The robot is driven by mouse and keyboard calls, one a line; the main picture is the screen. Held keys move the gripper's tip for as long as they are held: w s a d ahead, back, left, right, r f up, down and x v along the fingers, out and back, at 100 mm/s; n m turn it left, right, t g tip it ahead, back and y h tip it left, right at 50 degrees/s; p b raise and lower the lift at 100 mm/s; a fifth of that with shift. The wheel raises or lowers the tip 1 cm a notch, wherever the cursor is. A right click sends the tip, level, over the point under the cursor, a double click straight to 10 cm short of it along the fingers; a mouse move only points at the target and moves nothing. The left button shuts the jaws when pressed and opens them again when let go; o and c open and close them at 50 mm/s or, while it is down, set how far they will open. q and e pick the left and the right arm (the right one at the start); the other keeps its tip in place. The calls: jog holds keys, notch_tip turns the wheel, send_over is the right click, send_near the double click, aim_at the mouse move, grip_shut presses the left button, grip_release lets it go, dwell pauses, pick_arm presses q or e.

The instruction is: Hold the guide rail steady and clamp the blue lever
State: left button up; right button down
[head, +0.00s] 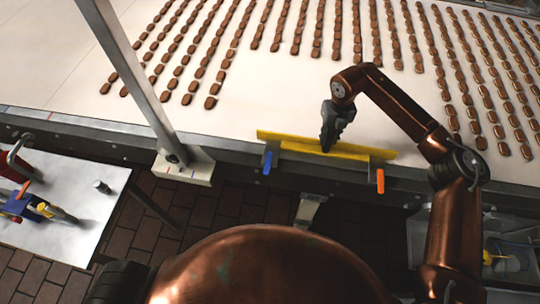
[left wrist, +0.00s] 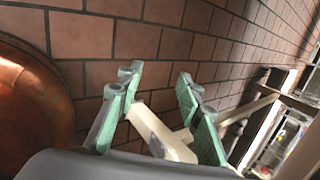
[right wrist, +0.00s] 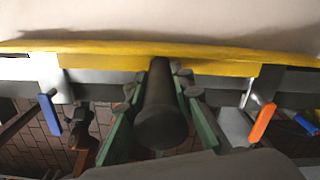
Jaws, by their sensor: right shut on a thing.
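The yellow guide rail (head: 285,141) lies along the near edge of the conveyor; it spans the right wrist view (right wrist: 100,52). The blue lever (head: 267,162) hangs below the rail's left part and also shows in the right wrist view (right wrist: 50,113). An orange lever (head: 380,181) hangs near its right end. My right gripper (head: 328,148) is shut on a dark round handle (right wrist: 160,115) at the rail's middle. My left gripper (left wrist: 158,88) is open, with its fingers apart above the brick floor; it is not visible in the head view.
Rows of brown biscuits lie on the white conveyor (head: 270,75) behind the rail. A metal post (head: 135,80) stands left of the rail on the conveyor edge. A side table (head: 75,175) with tools is at the left. A pale bracket (head: 308,211) sits below the conveyor edge.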

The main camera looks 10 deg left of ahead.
pick_arm(q)
jog(key=w+d+r+m+t, duration=0.2)
jog(key=w+d+r+m, duration=0.25)
jog(key=r, duration=0.45)
jog(key=w+d+r+m+t, duration=0.3)
jog(key=w+d+r+m, duration=0.15)
jog(key=r, duration=0.45)
jog(key=m+t+h, duration=0.1)
jog(key=m+t, duration=0.5)
jog(key=m, duration=0.2)
send_near(269, 155)
jog(key=w, duration=1)
jog(key=shift+d+f, duration=0.1)
jog(key=shift+f, duration=0.15)
jog(key=shift+s, duration=0.1)
jog(key=shift+c, duration=0.6)
grip_shut()
